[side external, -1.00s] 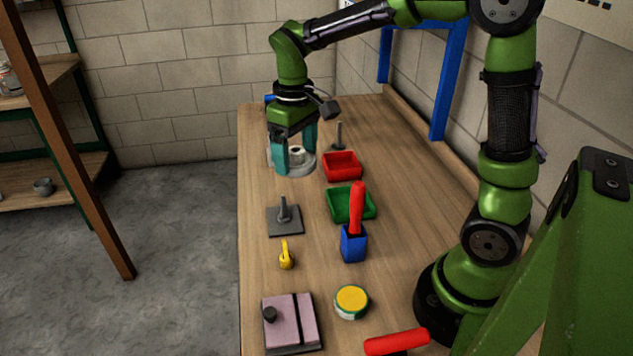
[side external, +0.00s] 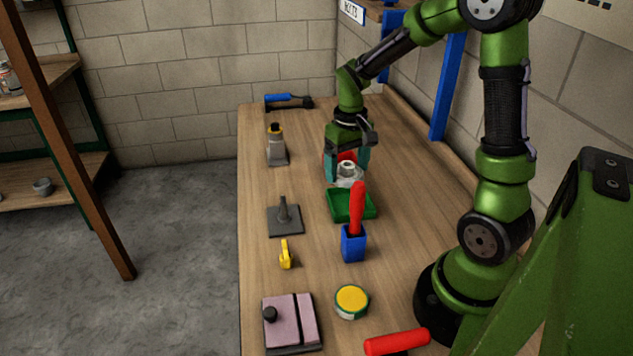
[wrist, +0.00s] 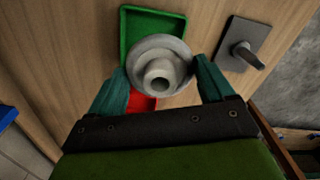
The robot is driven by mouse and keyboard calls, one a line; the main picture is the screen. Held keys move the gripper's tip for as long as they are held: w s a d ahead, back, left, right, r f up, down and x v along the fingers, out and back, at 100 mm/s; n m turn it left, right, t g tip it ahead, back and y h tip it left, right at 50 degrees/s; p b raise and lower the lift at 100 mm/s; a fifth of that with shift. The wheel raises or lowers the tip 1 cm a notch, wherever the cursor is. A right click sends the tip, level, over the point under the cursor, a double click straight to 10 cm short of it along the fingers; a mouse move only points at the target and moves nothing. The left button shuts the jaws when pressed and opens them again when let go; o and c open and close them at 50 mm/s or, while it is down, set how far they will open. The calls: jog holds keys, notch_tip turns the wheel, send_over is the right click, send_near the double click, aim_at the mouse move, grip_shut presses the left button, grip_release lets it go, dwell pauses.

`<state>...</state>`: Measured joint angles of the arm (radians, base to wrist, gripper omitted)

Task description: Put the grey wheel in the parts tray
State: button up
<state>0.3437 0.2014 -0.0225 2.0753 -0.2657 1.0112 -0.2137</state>
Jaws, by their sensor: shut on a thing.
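My gripper (side external: 346,170) is shut on the grey wheel (side external: 348,176), with one teal finger on each side of it. The wheel is a pale grey disc with a raised hub and a hole. In the wrist view, the wheel (wrist: 160,50) sits between the fingers and covers part of the green tray (wrist: 128,22). The green tray (side external: 367,212) is on the bench just in front of the gripper. The red tray (side external: 347,156) is behind and mostly hidden by gripper and wheel. The frames do not show which tray is the parts tray. The wheel appears held above the trays.
A blue holder (side external: 353,243) with an upright red handle (side external: 356,205) stands close to the green tray. A dark plate with a post (side external: 285,219) lies to its left. A yellow item (side external: 286,254), a yellow-lidded tin (side external: 352,301) and a pink box (side external: 289,322) are nearer the camera.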

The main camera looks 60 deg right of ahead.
jog(key=shift+s+d+f+m, duration=0.25)
jog(key=shift+d+f, duration=0.15)
jog(key=shift+f, duration=0.15)
jog(key=shift+s+d+f+m, duration=0.25)
jog(key=shift+d+f, duration=0.1)
jog(key=shift+f, duration=0.2)
jog(key=shift+w+f, duration=0.2)
jog(key=shift+f, duration=2.3)
jog(key=shift+f, duration=0.3)
jog(key=o, duration=0.8)
jog(key=shift+o, duration=0.6)
jog(key=shift+r, duration=1.5)
